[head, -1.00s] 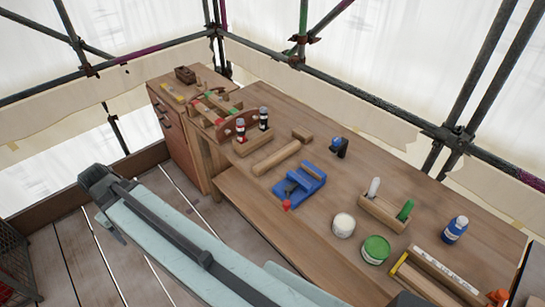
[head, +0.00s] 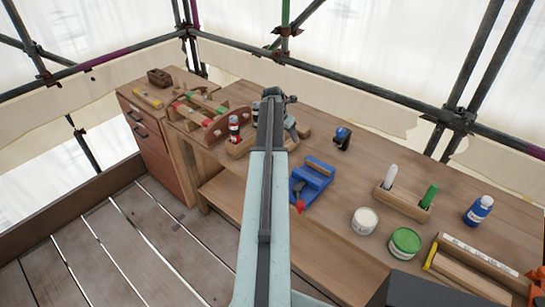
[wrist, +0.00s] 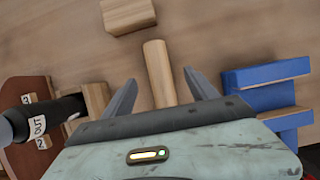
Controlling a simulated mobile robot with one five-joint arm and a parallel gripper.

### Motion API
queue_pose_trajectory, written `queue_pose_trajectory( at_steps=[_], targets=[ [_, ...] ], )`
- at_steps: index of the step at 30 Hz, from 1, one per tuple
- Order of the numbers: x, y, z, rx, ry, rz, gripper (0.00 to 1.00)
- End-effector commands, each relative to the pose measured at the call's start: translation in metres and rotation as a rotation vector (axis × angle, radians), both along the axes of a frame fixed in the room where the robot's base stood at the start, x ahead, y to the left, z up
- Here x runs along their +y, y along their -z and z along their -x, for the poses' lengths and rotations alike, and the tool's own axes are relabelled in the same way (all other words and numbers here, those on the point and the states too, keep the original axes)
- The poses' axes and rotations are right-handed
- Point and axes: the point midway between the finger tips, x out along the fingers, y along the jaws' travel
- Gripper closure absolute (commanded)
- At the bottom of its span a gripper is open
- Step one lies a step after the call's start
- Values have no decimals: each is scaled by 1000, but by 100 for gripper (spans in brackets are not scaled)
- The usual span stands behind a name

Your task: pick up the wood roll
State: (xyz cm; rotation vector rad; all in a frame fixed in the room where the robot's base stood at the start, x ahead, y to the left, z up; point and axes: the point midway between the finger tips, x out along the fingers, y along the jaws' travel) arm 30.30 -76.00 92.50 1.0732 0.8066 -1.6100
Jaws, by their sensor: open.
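The wood roll (wrist: 158,72) is a plain light-brown cylinder lying on the wooden bench. In the wrist view it lies between the two fingers of my gripper (wrist: 160,82), with bare bench showing on both sides of it. The fingers are apart and do not touch it. Its near end is hidden by my gripper body. In the head view my arm covers the roll, and my gripper reaches over the bench there.
A wood block (wrist: 128,15) lies beyond the roll. A blue vise-like tool (wrist: 265,88) is to the right. A holder with a black-and-white bottle (wrist: 60,112) is to the left. White (head: 364,220) and green-lidded (head: 405,242) tins stand nearer right.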

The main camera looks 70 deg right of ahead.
Motion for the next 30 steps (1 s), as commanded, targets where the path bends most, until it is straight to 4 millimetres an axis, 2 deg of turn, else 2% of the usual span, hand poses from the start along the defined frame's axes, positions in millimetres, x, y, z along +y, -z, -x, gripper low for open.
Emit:
queue_pose_trajectory(
  at_steps=[1, 3, 8, 11, 18, 26, 27, 30],
  targets=[
    [-1, 11, -3, -1, -4, 0, 33],
    [-3, 21, -5, 0, -8, 0, 33],
    [-2, 22, -10, -1, -16, -1, 33],
    [-2, 30, -11, -1, -18, -1, 33],
    [-12, 71, -7, -2, -20, -1, 33],
    [-14, 70, -6, -2, -21, 0, 33],
    [-14, 70, -6, -2, -21, 0, 38],
    [-14, 70, -7, -2, -21, 0, 66]
  ],
)
